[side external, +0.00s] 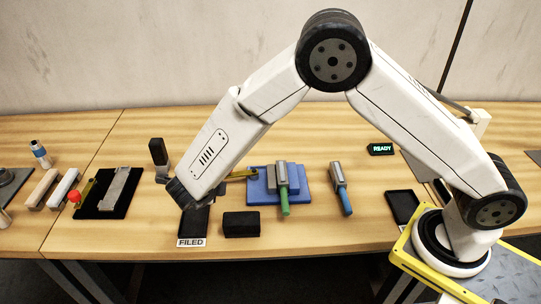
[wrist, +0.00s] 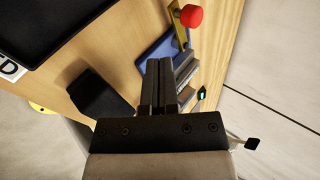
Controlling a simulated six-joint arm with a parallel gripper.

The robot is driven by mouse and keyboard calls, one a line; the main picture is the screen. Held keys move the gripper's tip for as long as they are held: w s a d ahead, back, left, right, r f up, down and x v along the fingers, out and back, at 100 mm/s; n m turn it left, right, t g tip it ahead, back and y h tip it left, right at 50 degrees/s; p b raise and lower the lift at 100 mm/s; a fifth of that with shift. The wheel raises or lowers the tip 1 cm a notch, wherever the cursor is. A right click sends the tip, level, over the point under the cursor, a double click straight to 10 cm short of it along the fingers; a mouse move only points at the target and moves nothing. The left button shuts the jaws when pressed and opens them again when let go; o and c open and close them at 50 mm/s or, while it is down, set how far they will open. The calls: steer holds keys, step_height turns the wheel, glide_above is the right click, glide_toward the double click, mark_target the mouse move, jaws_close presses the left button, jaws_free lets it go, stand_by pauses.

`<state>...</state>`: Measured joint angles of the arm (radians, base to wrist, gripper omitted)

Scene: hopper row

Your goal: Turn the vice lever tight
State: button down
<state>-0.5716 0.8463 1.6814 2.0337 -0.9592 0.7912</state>
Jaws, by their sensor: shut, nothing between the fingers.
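The vice has a blue base (side external: 262,190) with grey jaws, right of my wrist in the side view. Its blue base (wrist: 150,55) is partly hidden by my fingers in the wrist view. The yellow lever (side external: 243,174) extends left from the vice and passes behind my arm. In the wrist view the lever (wrist: 181,38) ends in a red knob (wrist: 191,15), above and right of my fingertips in the picture. My gripper (wrist: 160,62) is shut and empty, its fingers apart from the knob in that picture. My arm hides the gripper and knob in the side view.
A black block (side external: 241,224) and FILED tray (side external: 192,225) stand in front. A green-handled file (side external: 284,205) lies at the vice; a blue-handled one (side external: 345,198) lies right. Another red knob (side external: 74,197) stands by a black plate (side external: 118,205) at left. The READY display (side external: 381,149) is behind.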

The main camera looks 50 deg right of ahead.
steer(key=x, duration=0.4)
steer(key=shift+d+f, duration=0.1)
steer(key=shift+w+d+f, duration=0.15)
steer(key=shift+w+d, duration=0.75)
steer(key=shift+d, duration=0.3)
steer(key=shift+w+d, duration=0.4)
steer(key=shift+d, duration=0.1)
steer(key=shift+w+d, duration=0.45)
steer(key=shift+w, duration=0.05)
steer(key=shift+w+d, duration=0.25)
steer(key=shift+w, duration=0.25)
steer(key=shift+a, duration=0.1)
